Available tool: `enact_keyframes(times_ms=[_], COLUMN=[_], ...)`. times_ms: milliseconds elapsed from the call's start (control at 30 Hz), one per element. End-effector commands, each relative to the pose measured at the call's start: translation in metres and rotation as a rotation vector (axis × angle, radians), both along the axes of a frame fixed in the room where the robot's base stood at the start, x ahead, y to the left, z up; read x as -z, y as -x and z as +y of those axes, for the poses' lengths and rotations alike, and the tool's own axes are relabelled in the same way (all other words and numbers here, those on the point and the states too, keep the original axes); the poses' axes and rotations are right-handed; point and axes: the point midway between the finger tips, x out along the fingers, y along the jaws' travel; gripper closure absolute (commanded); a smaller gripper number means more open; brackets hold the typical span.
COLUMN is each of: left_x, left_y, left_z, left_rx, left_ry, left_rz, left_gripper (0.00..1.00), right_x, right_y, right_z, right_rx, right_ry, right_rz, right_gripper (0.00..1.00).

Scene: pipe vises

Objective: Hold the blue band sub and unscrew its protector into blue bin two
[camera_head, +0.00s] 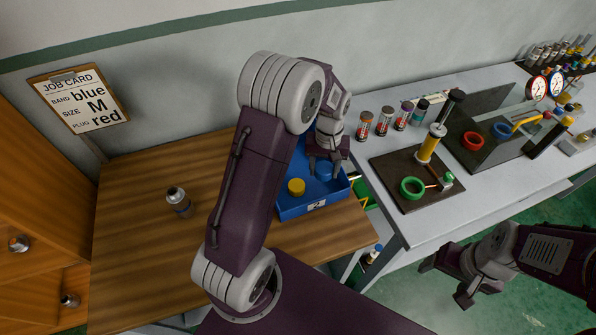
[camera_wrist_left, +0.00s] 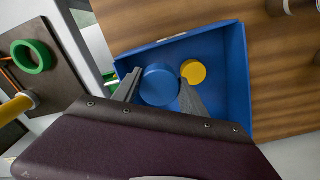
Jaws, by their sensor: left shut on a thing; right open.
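My left gripper (camera_head: 324,177) is shut on a round blue cap (camera_head: 323,171), apparently a protector. The cap is inside the blue bin (camera_head: 352,183), whose front label seems to read 2. In the left wrist view the blue cap (camera_wrist_left: 159,85) sits between the two fingers, beside a yellow cap (camera_wrist_left: 194,71). The yellow cap also shows in the head view (camera_head: 296,187). A small grey cylinder (camera_head: 178,200) stands alone on the wooden table; its band colour is unclear. My right gripper (camera_head: 447,282) is open and empty over the floor at lower right.
A job card (camera_head: 80,100) reads blue, M, red. The grey bench (camera_head: 440,228) holds several capped cylinders, a dark plate (camera_head: 394,177) with a green ring (camera_head: 412,187), and a vise area with red and blue rings. The wooden table's left part is mostly clear.

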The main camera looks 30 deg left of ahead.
Motion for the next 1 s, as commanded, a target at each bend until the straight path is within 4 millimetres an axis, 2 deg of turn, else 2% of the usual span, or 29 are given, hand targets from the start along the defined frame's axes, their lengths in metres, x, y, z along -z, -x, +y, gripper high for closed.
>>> enact_keyframes(times_ms=[500,633,833,1000], left_x=[0.057,0.065,0.072,0.101], left_y=[-0.031,-0.035,-0.036,-0.035], left_z=[0.092,0.105,0.107,0.107], left_rx=[-0.001,0.001,0.003,0.003], left_ry=[0.001,0.000,0.000,0.001], left_rz=[0.002,0.001,0.003,0.005], left_gripper=[0.99,0.99,0.99,0.99], right_x=[-0.018,-0.020,-0.021,-0.029], right_y=[0.000,0.000,0.000,0.000], right_z=[0.000,0.000,0.000,0.000], right_rx=[0.000,0.000,0.000,0.000], right_ry=[0.000,0.000,0.000,0.000], right_rz=[0.000,0.000,0.000,0.000], right_gripper=[0.25,0.25,0.25,0.25])
